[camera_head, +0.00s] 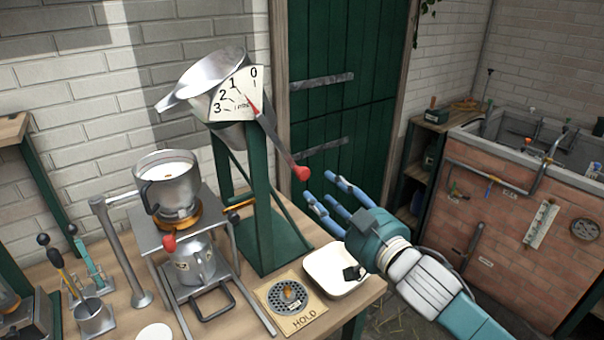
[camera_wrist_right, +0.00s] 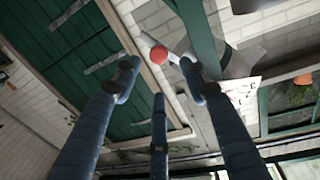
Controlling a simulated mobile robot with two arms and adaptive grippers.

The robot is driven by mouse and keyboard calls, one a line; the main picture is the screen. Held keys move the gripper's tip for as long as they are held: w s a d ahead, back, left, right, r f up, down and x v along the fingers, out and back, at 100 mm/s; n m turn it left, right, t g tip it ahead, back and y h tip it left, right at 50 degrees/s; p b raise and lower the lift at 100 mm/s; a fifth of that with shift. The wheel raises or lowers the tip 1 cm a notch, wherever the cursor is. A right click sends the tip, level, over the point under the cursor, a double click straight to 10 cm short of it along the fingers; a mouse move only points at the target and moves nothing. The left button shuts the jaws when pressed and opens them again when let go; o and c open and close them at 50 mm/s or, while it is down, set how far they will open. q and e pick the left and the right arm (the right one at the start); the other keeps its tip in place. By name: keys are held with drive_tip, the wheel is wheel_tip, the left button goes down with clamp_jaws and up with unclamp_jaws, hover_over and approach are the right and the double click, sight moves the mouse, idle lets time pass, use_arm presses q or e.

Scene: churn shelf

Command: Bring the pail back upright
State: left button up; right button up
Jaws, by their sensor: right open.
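The pail (camera_head: 198,76) is a silver metal vessel with a spout, held in a green stand (camera_head: 262,212) on the bench. It is tilted, with its spout toward the left. A grey lever (camera_head: 276,138) runs down right from the pail to a red knob (camera_head: 301,173), also seen in the right wrist view (camera_wrist_right: 158,56). My right gripper (camera_head: 322,192) is open and empty, its blue fingers just right of the knob and apart from it. My left gripper is out of view.
A metal pot of white liquid (camera_head: 168,188) stands on a raised stand to the left, with a jug (camera_head: 193,262) below. A white tray (camera_head: 325,282) and a plate marked HOLD (camera_head: 303,318) lie at the bench's right end. A brick sink (camera_head: 520,200) stands right.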

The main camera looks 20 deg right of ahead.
sight(305, 175)
drive_tip(key=p+x, duration=0.2)
drive_tip(key=x, duration=0.7)
drive_tip(key=shift+p, duration=0.3)
drive_tip(key=shift+w+a+f, duration=0.1)
drive_tip(key=shift+w+f, duration=0.05)
drive_tip(key=shift+w, duration=0.5)
clamp_jaws()
